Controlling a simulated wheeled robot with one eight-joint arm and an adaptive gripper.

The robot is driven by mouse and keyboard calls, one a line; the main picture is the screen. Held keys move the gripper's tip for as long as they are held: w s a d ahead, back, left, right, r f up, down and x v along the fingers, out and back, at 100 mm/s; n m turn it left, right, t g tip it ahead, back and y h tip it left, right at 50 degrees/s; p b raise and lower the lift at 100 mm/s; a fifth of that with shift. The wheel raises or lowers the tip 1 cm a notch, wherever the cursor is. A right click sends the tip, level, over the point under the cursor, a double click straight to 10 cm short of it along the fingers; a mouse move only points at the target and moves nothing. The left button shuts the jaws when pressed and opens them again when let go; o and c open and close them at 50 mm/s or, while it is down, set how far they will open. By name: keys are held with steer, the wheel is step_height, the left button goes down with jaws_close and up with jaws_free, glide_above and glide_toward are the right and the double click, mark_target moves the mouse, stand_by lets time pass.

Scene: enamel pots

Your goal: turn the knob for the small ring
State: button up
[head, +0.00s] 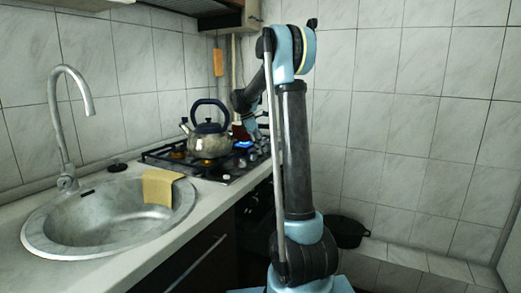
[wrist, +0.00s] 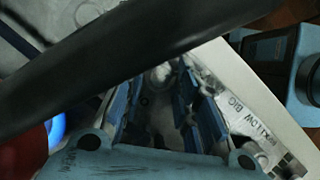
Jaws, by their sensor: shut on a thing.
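The stove (head: 187,165) is a dark hob set in the counter, with pale knobs (head: 227,167) along its front right edge. In the wrist view, my gripper (wrist: 162,90) is shut on a pale knob (wrist: 160,74), with its blue pads on either side. The knob is partly hidden by the fingers and by a dark bar across the picture. In the head view, my arm hides the fingertips and the held knob. A blue flame (head: 243,144) burns on the hob and also shows in the wrist view (wrist: 56,131). Which ring the held knob serves cannot be told.
A metal kettle (head: 209,142) with a dark handle stands on the hob. A red vessel (head: 240,132) stands by the blue flame, close to my wrist. A round sink (head: 70,222) with a yellow cloth (head: 160,186) lies left. A dark pan (head: 347,231) is low at the right.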

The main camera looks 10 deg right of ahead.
steer(key=shift+w, duration=0.1)
steer(key=o, duration=1)
steer(key=v, duration=1.2)
steer(key=shift+o, duration=0.3)
